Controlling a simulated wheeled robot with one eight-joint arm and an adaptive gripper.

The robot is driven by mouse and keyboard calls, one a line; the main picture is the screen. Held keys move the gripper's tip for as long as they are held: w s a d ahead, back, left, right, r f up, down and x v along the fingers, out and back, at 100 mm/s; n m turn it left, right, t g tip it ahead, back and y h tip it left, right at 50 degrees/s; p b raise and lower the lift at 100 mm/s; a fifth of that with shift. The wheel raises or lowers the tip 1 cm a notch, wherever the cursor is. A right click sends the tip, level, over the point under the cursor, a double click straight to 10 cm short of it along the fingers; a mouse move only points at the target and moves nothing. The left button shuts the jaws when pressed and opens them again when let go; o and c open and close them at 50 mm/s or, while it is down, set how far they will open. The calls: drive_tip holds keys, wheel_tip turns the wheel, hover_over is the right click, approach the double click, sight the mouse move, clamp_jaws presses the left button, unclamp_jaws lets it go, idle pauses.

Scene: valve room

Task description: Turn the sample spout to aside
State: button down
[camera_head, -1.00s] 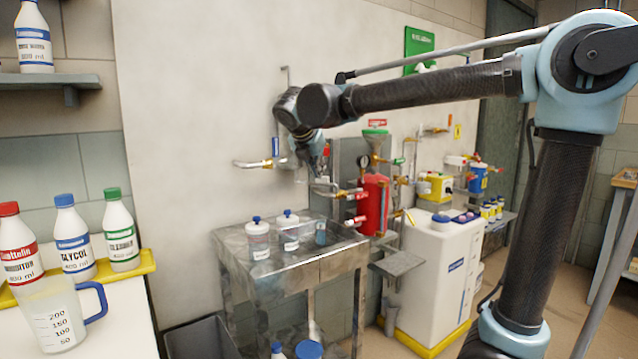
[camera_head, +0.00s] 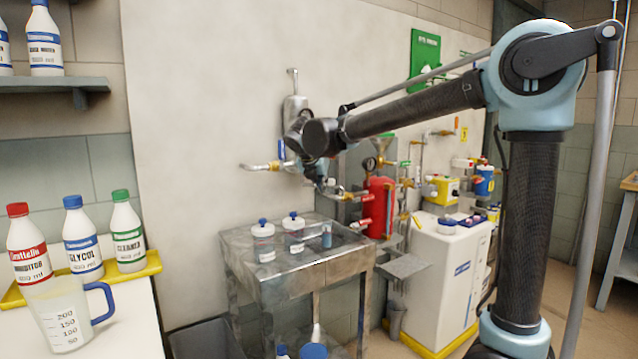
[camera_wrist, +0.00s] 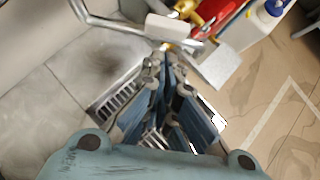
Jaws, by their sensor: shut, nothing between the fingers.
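A thin bent chrome tube, which looks like the sample spout (camera_wrist: 118,25), crosses the top left of the wrist view. My gripper (camera_wrist: 166,56) is shut and empty, with its fingertips just below the tube's right end in that view. I cannot tell whether they touch it. In the head view my gripper (camera_head: 322,186) hangs below the wrist, in front of the wall pipework and above the steel stand. My wrist hides part of the pipework there, so the spout's far end and its direction are unclear.
A steel stand (camera_head: 290,278) with two white bottles is below my gripper. A metal cylinder (camera_head: 295,108) hangs on the wall behind my wrist. A red cylinder (camera_head: 380,207) and more pipework are close on the right.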

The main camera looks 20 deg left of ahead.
sight(329, 186)
drive_tip(key=shift+w, duration=1.25)
drive_tip(key=shift+w+d, duration=0.25)
drive_tip(key=shift+w, duration=0.45)
drive_tip(key=shift+w+r, duration=0.1)
drive_tip(key=shift+w, duration=0.2)
drive_tip(key=shift+d, duration=0.15)
